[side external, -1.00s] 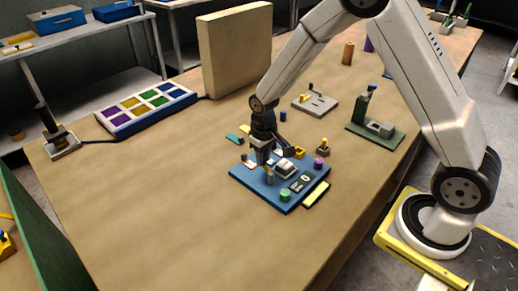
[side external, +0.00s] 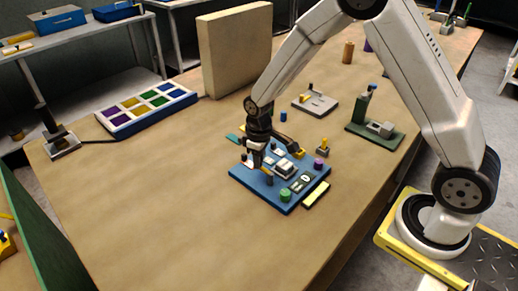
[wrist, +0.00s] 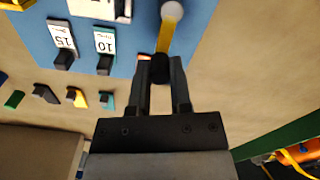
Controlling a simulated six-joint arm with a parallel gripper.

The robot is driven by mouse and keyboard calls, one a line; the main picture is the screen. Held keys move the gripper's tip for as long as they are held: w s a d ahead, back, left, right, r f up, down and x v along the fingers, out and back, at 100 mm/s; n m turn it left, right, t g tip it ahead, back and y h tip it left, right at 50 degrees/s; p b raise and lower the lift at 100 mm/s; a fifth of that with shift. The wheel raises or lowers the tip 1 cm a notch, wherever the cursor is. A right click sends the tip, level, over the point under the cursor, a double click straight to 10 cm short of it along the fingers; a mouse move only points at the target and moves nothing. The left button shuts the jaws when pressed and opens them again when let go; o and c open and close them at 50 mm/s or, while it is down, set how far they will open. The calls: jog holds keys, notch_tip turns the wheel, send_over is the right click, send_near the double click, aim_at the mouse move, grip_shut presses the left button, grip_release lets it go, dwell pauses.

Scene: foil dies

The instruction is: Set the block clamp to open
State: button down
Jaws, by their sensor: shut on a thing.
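A blue board (side external: 250,184) with several fittings lies on the table. In the wrist view, the blue board (wrist: 195,42) fills the top middle. A yellow lever (wrist: 166,36) runs from a pale round pivot (wrist: 172,10) on the board to a black knob (wrist: 159,68). My gripper (wrist: 161,88) is shut on the black knob, at the board's edge. I take the lever as the block clamp's handle, but the clamp's jaw cannot be made out.
Tags marked 15 (wrist: 61,36) and 10 (wrist: 104,42) lie on the board with black pieces beside them. Several small loose pieces, including a teal one (wrist: 107,101), lie off its edge. A green fixture (side external: 375,128) stands to the right. The near left table is clear.

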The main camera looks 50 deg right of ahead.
jog(key=c, duration=0.5)
grip_release()
jog(key=shift+c, duration=0.2)
jog(key=shift+r, duration=0.15)
jog(key=shift+r, duration=3.8)
jog(key=s+d+r+m+t, duration=0.1)
jog(key=s+m+t, duration=0.1)
jog(key=s, duration=1.2)
jog(key=shift+s+r+m+t, duration=0.3)
jog(key=shift+s+r+m, duration=0.1)
jog(key=shift+m, duration=0.5)
